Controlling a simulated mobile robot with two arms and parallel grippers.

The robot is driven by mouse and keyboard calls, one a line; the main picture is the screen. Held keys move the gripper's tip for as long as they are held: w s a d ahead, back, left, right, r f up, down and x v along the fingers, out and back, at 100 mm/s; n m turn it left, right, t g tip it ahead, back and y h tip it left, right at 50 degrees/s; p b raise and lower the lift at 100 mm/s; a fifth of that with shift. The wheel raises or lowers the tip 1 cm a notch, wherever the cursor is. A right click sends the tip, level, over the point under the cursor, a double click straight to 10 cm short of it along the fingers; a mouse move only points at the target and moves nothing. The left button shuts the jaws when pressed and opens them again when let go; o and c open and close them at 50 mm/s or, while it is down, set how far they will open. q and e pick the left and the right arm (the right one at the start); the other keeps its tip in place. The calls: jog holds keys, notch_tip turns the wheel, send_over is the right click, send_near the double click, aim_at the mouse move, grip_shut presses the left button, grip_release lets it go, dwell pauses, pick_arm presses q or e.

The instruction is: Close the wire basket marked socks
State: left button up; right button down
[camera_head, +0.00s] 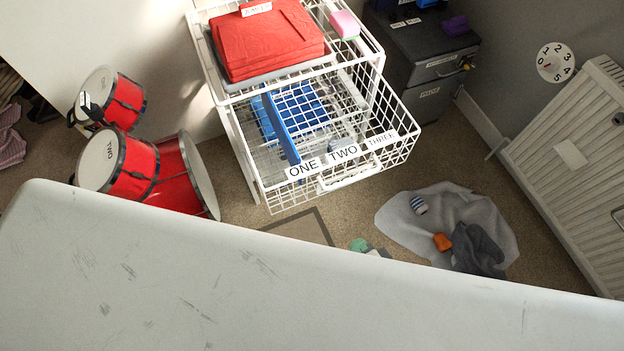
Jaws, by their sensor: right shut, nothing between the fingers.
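A white wire basket (405,155) is pulled out from a white wire drawer frame (236,150) in the upper middle of the head view. Tags ONE, TWO and THREE sit along its front rim, with a white handle-like piece (350,178) below them. I can read no word socks on it. A tall blue divider (282,128) and a blue grid piece (305,108) are inside. Neither of my grippers can be made out.
A large pale scuffed surface (200,280) fills the bottom and hides the near floor. Red drums (120,165) stand left, dark drawers (425,60) behind right. A grey cloth (400,218) with small items lies on the floor. Red folded items (265,40) sit on the frame.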

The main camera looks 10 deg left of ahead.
jog(key=w+a+r+m+t+y, duration=0.2)
jog(key=a+r+m, duration=0.15)
jog(key=r, duration=0.55)
jog(key=b, duration=0.1)
send_near(317, 172)
jog(key=shift+n, duration=0.25)
jog(key=x, duration=0.7)
jog(key=shift+w+a+f, duration=0.1)
jog(key=shift+a+f, duration=0.05)
pick_arm(q)
jog(key=shift+w+a+f, duration=0.1)
jog(key=shift+a+f, duration=0.1)
jog(key=shift+f, duration=0.25)
jog(key=shift+a+f, duration=0.15)
jog(key=shift+f, duration=0.3)
